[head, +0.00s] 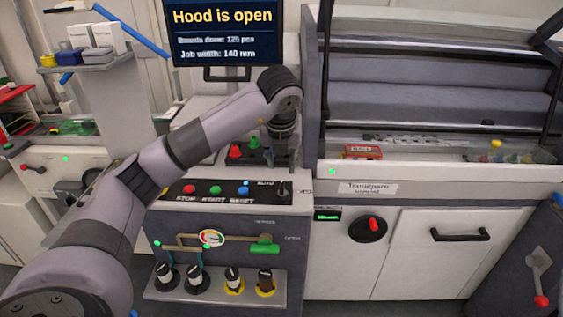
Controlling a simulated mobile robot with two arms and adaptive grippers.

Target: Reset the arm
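My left arm comes in from the left and reaches over the control panel. My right gripper is not in view.
A screen (224,32) reading "Hood is open" stands behind the arm. On the right is a machine with a raised hood (440,60), a red box (362,152) and a clear bin (513,153). A small shelf (90,60) holds boxes at left.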

